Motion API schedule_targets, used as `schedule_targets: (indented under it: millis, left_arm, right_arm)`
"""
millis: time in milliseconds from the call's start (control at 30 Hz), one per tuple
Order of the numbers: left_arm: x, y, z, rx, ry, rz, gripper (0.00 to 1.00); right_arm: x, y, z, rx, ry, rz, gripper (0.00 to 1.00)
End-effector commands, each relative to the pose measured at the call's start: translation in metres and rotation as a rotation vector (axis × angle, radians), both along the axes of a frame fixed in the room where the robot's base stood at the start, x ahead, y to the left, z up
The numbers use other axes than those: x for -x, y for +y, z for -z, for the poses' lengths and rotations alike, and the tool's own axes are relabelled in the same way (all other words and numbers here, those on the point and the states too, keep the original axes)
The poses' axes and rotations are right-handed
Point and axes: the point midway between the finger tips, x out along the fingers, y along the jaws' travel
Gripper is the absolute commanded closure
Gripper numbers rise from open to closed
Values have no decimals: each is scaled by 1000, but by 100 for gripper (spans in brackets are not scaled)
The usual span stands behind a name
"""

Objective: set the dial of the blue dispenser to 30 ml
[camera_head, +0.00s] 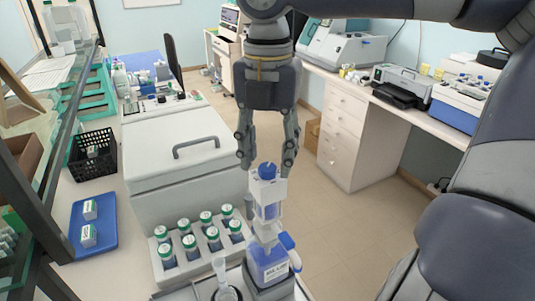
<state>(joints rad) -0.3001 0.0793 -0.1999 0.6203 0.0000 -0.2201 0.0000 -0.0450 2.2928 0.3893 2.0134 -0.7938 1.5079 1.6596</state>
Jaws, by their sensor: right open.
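The blue dispenser (268,262) stands upright at the bottom centre, on a blue-liquid bottle with a white label. Its clear and white upper body rises to a round blue dial (267,170) at the top. A blue spout part sticks out at its right. My right gripper (267,168) points down over the dispenser, its two fingers apart on either side of the dial. It is open, with a visible gap between each finger and the dial. The dial's marks are too small to read. My left gripper is not in view.
A rack (183,262) of several green-capped bottles stands left of the dispenser. A large white box with a handle (195,144) is behind it. A blue tray (92,243) and black basket (92,155) lie at left. Open floor lies right of the dispenser.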

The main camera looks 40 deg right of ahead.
Motion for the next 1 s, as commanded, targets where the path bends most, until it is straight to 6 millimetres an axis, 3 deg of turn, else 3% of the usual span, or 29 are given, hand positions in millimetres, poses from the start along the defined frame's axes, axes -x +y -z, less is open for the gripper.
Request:
schedule_targets:
  millis: [167,433,467,600,667,1000]
  left_arm:
    - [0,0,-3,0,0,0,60]
    - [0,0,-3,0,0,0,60]
    - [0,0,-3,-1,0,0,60]
    - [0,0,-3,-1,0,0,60]
    - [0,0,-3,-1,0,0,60]
    - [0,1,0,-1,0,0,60]
  right_arm:
    - [0,0,12,-2,-1,0,55]
    - [0,0,14,-2,-2,0,55]
    - [0,0,14,-2,-2,0,57]
    - [0,0,14,-2,-2,0,89]
    - [0,0,14,-2,-2,0,99]
    - [0,0,15,-1,-3,-29,99]
